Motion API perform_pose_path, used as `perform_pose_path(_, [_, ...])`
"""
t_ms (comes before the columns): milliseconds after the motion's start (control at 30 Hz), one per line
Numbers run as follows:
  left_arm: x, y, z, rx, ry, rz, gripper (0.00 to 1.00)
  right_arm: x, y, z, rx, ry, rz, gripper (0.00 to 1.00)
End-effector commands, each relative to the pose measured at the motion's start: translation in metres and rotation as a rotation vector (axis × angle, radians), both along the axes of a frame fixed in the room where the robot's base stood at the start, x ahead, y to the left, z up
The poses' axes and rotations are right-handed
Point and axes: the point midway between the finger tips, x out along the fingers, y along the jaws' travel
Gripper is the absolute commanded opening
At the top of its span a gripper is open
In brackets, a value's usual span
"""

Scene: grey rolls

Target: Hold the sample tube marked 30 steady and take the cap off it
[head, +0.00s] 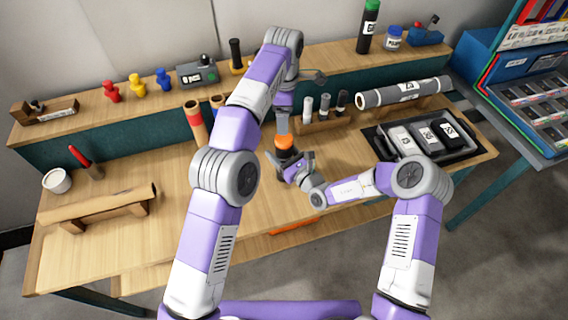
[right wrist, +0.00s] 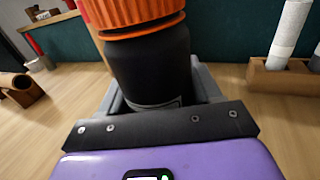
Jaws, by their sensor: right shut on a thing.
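A black sample tube (head: 287,155) with an orange cap (head: 285,141) stands upright near the middle of the bench. In the right wrist view the tube (right wrist: 152,68) fills the centre, with the ribbed orange cap (right wrist: 140,14) seated on it. Its number cannot be read; only a label edge shows low down. My right gripper (head: 291,168) is shut around the tube's body, below the cap. My left gripper (head: 282,128) points down just above the cap; its fingers are too small to tell open from shut, and contact with the cap is unclear.
A wooden rack (head: 312,127) with several small tubes stands just behind. A grey roll (head: 404,92) and a dark tray (head: 435,145) of marked blocks lie to the right. A wooden stand with a brown roll (head: 98,203) is at the left. The bench front-left is clear.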

Motion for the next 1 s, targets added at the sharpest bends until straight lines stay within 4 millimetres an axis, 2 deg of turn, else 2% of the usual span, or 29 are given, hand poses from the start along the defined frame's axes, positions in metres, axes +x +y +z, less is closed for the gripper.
perform_pose_path(167, [-0.0001, -0.0001, -0.0001, 0.0, 0.001, -0.059, 0.76, 0.0, -0.0003, -0.0002, -0.001, 0.0, 0.0, 0.0])
perform_pose_path(267, [-0.0002, -0.0003, -0.0004, -0.001, 0.001, -0.173, 0.76, 0.0, -0.0003, -0.0002, -0.001, 0.0, 0.0, 0.0])
perform_pose_path(1000, [-0.0008, -0.0002, -0.0021, -0.004, 0.006, -1.593, 0.76, 0.0, -0.0003, -0.0004, -0.001, 0.001, 0.0, 0.0])
